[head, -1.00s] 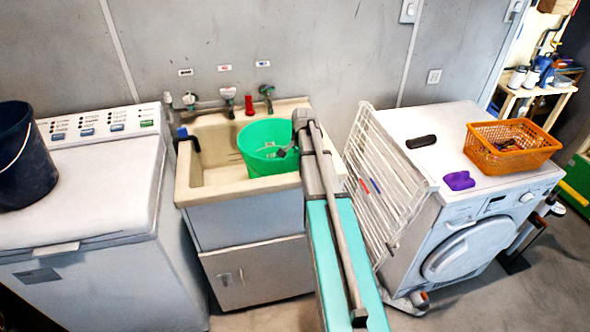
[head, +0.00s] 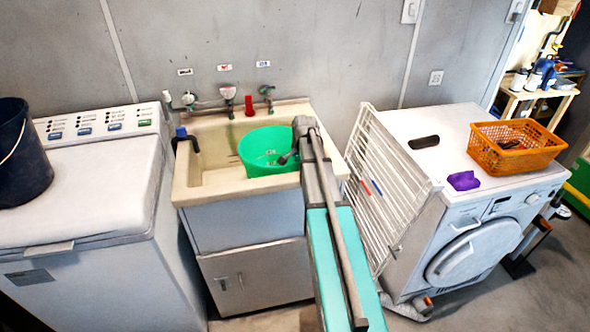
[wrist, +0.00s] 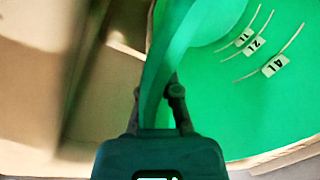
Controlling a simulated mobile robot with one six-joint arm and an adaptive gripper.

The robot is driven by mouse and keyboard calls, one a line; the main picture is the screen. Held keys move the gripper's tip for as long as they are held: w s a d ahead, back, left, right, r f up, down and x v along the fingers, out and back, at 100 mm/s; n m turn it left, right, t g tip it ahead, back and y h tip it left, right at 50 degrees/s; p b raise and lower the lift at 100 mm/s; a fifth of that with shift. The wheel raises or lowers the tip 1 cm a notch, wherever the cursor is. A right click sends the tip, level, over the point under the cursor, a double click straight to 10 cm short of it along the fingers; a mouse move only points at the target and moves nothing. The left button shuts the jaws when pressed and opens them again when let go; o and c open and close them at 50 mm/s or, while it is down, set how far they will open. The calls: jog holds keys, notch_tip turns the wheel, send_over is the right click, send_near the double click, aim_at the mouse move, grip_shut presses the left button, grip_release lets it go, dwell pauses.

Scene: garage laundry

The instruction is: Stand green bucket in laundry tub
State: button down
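The green bucket (head: 262,143) is inside the right part of the cream laundry tub (head: 188,192), upright or nearly so, with its open top up. Its lower part is hidden by the tub's front wall, so I cannot tell whether it touches the tub floor. My gripper (head: 288,157) is at the bucket's right rim. In the wrist view my gripper (wrist: 158,100) has the bucket's wall (wrist: 160,75) between its two fingers and appears closed on it. Litre marks show on the bucket's inside.
Taps (head: 228,96) and a red bottle (head: 249,105) stand behind the tub. A white wire rack (head: 385,195) leans between tub and dryer (head: 470,215). A washing machine (head: 80,185) with a dark bucket (head: 20,155) is at left. The tub's left part is clear.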

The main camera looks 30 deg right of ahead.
jog(key=c, duration=0.8)
grip_release()
jog(key=shift+r, duration=0.15)
notch_tip(320, 180, up, 12)
jog(key=s+p, duration=0.1)
jog(key=p, duration=1.1)
jog(key=shift+s+d, duration=0.35)
jog(key=s+a+n, duration=0.7)
jog(key=s+a, duration=0.1)
jog(key=a, duration=0.6)
jog(key=s+a+n+g, duration=0.1)
jog(key=s+a+n, duration=0.6)
jog(key=a, duration=0.8)
jog(key=shift+s+f+g+h, duration=0.2)
jog(key=shift+s+g+h, duration=0.1)
jog(key=shift+s, duration=0.9)
